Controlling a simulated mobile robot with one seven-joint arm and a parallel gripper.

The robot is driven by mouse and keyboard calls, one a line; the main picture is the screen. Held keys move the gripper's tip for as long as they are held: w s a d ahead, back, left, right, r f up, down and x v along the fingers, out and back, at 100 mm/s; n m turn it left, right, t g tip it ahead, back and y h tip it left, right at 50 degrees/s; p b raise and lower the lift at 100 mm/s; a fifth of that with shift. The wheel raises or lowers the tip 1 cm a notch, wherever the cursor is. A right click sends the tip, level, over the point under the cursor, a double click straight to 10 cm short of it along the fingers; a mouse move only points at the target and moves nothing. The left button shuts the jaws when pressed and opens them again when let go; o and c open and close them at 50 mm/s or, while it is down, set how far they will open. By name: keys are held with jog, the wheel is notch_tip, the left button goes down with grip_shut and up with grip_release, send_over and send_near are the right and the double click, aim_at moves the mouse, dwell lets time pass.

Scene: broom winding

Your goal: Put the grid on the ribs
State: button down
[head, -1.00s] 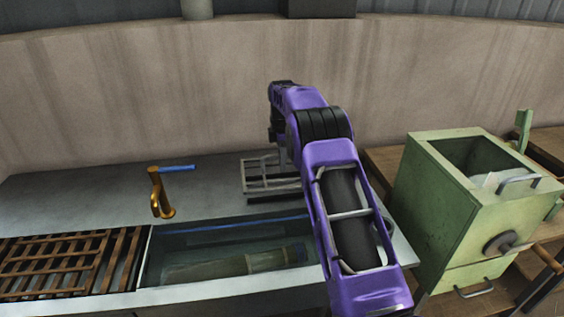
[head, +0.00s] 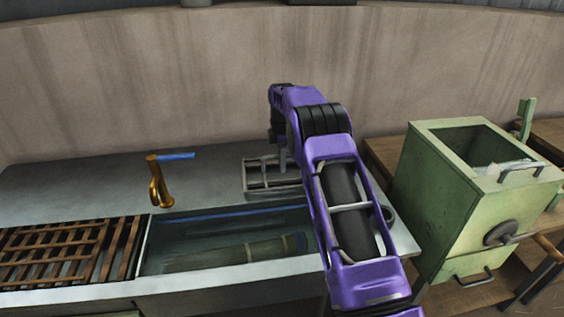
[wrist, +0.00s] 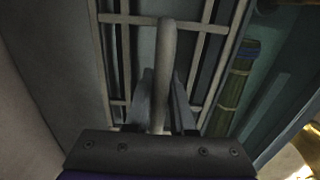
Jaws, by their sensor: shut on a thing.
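The grid, a pale grey metal frame of crossing bars (head: 254,188), is at the back right of the counter, behind the sink, partly hidden by my arm. In the wrist view the grid (wrist: 112,62) spreads out beyond my fingers. My gripper (wrist: 162,100) is shut on its raised middle bar. I cannot tell whether the grid touches the surface below it. At the far left of the counter, brown slats (head: 130,250) lie side by side with a brown lattice over part of them; these may be the ribs, but I cannot be sure.
A sink (head: 200,236) with a bundle of straw (head: 235,253) in it lies in the counter's middle. A brass tap (head: 158,185) with a blue handle stands behind it. A green box (head: 445,205) stands at the right. The counter's back left is clear.

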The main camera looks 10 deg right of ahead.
jog(key=shift+r, duration=0.1)
jog(key=c, duration=0.7)
grip_release()
notch_tip(320, 180, up, 17)
jog(key=p, duration=0.3)
jog(key=shift+r, duration=0.15)
